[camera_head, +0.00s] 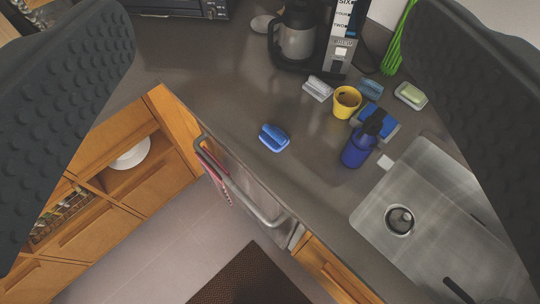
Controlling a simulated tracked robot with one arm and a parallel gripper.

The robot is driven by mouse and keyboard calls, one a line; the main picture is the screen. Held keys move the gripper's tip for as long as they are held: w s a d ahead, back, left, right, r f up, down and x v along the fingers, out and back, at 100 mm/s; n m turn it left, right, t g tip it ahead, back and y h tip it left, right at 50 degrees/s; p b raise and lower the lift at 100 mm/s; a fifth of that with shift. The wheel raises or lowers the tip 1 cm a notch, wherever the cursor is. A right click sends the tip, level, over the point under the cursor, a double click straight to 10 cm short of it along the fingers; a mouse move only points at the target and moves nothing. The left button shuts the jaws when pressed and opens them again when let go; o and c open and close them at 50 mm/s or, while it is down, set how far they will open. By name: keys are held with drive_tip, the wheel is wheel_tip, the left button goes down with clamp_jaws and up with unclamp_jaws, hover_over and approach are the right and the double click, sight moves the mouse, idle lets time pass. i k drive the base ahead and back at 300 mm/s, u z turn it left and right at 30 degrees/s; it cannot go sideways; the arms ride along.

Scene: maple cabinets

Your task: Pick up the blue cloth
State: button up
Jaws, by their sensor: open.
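A blue, flat, folded piece that looks like the blue cloth (386,126) lies on the dark countertop, right of centre. A blue bottle with a black top (357,151) stands in front of it and hides part of it. A smaller blue item (274,138), which looks like a brush or sponge with a handle, lies apart near the counter's front edge. My gripper (268,60) is open and empty. Its two dark, dimpled fingers fill the left and right sides of the view, and it touches none of these things.
A yellow cup (346,102), a grey brush-like item (318,89) and a green-and-white sponge (411,96) are close to the cloth. A coffee maker (297,37) stands behind. A steel sink (430,205) lies right. The counter left of the blue item is clear.

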sight(275, 140)
drive_tip(key=z, duration=0.05)
drive_tip(key=k, duration=1.15)
drive_tip(key=u, duration=0.4)
drive_tip(key=i, duration=1.8)
drive_tip(key=z, duration=0.7)
